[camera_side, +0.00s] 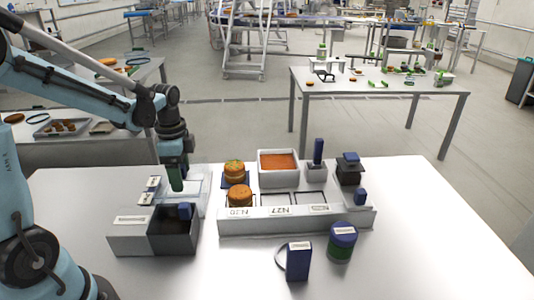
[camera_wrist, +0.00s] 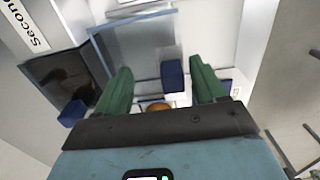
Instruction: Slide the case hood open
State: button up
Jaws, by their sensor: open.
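The case is a low clear-panelled box at the left of the table in the side view, with its clear hood (camera_side: 195,185) around and behind my gripper (camera_side: 176,184). In the wrist view the hood (camera_wrist: 128,48) is a clear sheet with a grey-blue frame. A blue block (camera_wrist: 172,76), seemingly the hood's handle, shows between the two green fingers of my gripper (camera_wrist: 160,66). The fingers are open, with a gap on each side of the block. In the side view my fingers point down and hide this block. How far the hood is open I cannot tell.
A grey bin with a dark compartment (camera_side: 173,240) stands in front of the case, with a blue block (camera_side: 184,211) at it. To the right are a labelled rack (camera_side: 290,222), two filled rounds (camera_side: 236,172), an orange-filled tray (camera_side: 279,179), a blue box (camera_side: 298,262) and a jar (camera_side: 342,242).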

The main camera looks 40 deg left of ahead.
jog(key=shift+o, duration=1.2)
jog(key=shift+d+r, duration=0.2)
jog(key=shift+d, duration=0.05)
jog(key=shift+o, duration=0.3)
jog(key=shift+r, duration=0.4)
jog(key=shift+s+a+r, duration=0.1)
jog(key=shift+a+r, duration=0.05)
jog(key=shift+r, duration=2.5)
jog(key=s+d+n+t, duration=0.3)
jog(key=d+n+t, duration=0.4)
jog(key=d, duration=0.5)
jog(key=shift+s+d+r+n, duration=0.3)
jog(key=shift+d+n, duration=0.1)
jog(key=shift+n, duration=0.6)
